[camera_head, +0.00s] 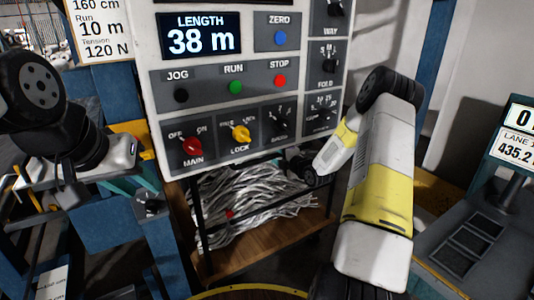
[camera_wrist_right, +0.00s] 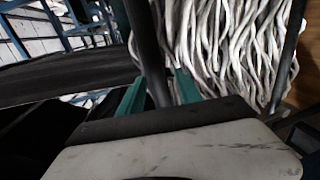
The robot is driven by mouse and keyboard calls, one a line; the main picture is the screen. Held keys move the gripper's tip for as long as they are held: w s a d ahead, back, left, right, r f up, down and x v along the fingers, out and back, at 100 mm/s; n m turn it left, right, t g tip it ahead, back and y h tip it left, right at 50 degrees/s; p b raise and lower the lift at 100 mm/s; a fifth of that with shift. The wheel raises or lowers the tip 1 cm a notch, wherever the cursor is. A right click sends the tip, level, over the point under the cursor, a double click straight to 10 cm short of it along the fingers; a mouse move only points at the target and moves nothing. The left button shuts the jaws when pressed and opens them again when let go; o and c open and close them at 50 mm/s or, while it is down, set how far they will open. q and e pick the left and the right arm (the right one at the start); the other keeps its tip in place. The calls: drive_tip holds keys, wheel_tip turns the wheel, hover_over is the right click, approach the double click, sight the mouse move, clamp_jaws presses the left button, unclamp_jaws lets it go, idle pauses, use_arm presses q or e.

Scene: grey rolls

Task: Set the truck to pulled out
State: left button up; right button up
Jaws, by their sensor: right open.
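What looks like the truck is a low frame with a brown wooden deck (camera_head: 262,246) and dark posts, loaded with tangled grey strands (camera_head: 250,212), under the control panel in the head view. In the right wrist view the strands (camera_wrist_right: 220,45) fill the upper right, and a dark post (camera_wrist_right: 148,40) stands in front of them. My right gripper (camera_wrist_right: 158,85) is open, its two green fingers on either side of that post; contact cannot be told. In the head view its fingers are hidden. My left gripper (camera_head: 122,184) is at the left, away from the truck; its jaw opening is unclear.
The control panel (camera_head: 215,105), with knobs and a length display reading 38 m, hangs above the truck. A blue frame (camera_head: 130,235) stands left of it. A console with a lane screen (camera_head: 515,150) is at the right. A yellow-rimmed round edge (camera_head: 250,290) is at the bottom.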

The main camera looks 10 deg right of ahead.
clamp_jaws()
drive_tip(key=shift+f, duration=0.1)
idle(1.3)
